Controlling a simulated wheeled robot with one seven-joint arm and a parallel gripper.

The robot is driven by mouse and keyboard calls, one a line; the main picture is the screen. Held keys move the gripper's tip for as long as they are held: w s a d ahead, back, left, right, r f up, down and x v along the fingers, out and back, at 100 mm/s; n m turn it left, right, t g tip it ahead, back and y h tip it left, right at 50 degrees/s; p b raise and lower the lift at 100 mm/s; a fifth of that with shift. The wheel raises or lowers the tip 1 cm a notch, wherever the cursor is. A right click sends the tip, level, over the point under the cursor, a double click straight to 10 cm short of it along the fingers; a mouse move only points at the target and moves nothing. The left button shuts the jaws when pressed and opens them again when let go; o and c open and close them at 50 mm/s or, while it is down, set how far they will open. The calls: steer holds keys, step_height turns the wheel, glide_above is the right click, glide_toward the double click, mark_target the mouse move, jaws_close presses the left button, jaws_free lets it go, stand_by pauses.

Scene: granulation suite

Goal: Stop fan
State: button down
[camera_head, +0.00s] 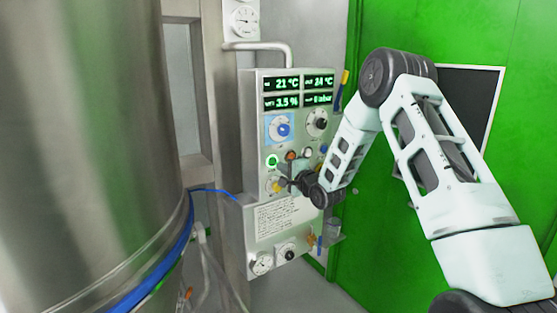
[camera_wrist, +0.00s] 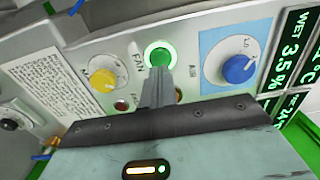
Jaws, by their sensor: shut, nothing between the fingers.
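The fan panel's green lit button (camera_wrist: 160,55) glows beside the word FAN in the wrist view. It also shows as a green ring in the head view (camera_head: 272,160). A dark red button (camera_wrist: 121,105) sits lower left of it in the wrist view, and a brownish button (camera_wrist: 178,95) is partly hidden behind my fingers. My gripper (camera_wrist: 159,76) is shut and empty, its tips just below the green button in the picture. I cannot tell whether they touch the panel. In the head view my gripper (camera_head: 284,183) is at the panel, near the yellow knob.
A yellow knob (camera_wrist: 103,80) and a blue knob (camera_wrist: 238,68) on a blue plate flank the green button. The control box (camera_head: 250,110) carries green displays above. A large steel vessel (camera_head: 85,150) fills the left. A green wall (camera_head: 380,240) stands behind my arm.

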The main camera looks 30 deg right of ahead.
mark_target(273, 161)
steer(key=shift+w+p, duration=0.5)
steer(key=shift+w, duration=0.85)
steer(key=shift+w+f+b, duration=0.1)
steer(key=shift+w+b, duration=0.4)
steer(key=shift+b, duration=0.3)
steer(key=shift+w+a+r, duration=0.15)
steer(key=shift+w+r, duration=0.05)
steer(key=shift+r, duration=0.2)
